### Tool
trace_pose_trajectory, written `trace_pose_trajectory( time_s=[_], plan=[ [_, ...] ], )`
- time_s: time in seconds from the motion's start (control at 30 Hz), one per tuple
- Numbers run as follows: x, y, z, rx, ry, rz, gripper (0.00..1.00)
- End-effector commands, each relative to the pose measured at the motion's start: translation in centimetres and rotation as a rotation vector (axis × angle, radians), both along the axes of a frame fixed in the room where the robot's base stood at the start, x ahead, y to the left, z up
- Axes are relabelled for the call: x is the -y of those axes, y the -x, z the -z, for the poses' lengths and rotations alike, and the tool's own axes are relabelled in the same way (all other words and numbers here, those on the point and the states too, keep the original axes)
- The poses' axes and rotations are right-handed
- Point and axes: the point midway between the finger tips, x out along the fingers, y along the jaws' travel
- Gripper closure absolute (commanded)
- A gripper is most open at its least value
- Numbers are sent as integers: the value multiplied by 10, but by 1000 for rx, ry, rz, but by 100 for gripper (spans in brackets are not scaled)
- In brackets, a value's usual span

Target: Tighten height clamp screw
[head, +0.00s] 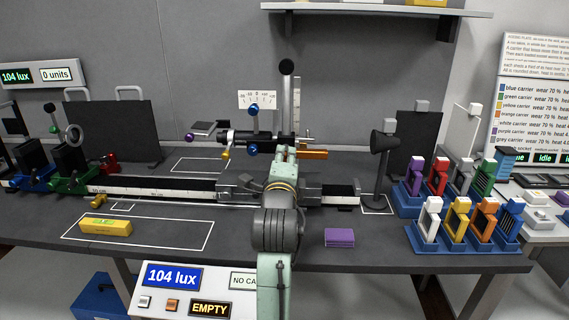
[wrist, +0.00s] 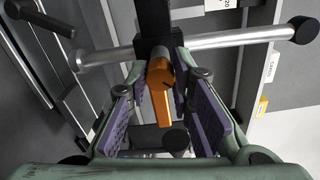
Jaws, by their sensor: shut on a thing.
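The orange clamp screw (wrist: 160,78) shows in the wrist view, between the purple-padded fingers of my gripper (wrist: 165,100). An orange bar (head: 313,154) also sticks out to the right of my gripper (head: 286,152) in the head view. My gripper is shut on the orange screw; the exact contact of the pads is hard to see. The black upright post (wrist: 153,22) stands just behind the screw, with a grey horizontal rod (wrist: 215,39) crossing it. In the head view my arm hides the post's lower part and base.
A long rail (head: 150,187) runs along the table. A black lamp-like stand (head: 383,150) and blue racks of coloured carriers (head: 470,246) stand to the right. A yellow block (head: 106,227) and a purple block (head: 339,237) lie in front. Dark panels stand behind.

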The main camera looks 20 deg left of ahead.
Motion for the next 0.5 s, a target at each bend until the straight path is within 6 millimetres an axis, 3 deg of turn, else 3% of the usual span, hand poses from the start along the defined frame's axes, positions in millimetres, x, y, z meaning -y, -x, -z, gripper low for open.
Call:
trace_pose_trajectory(
  time_s=[0.5],
  plan=[
    [1,0,1,-39,-130,2,100]
  ],
)
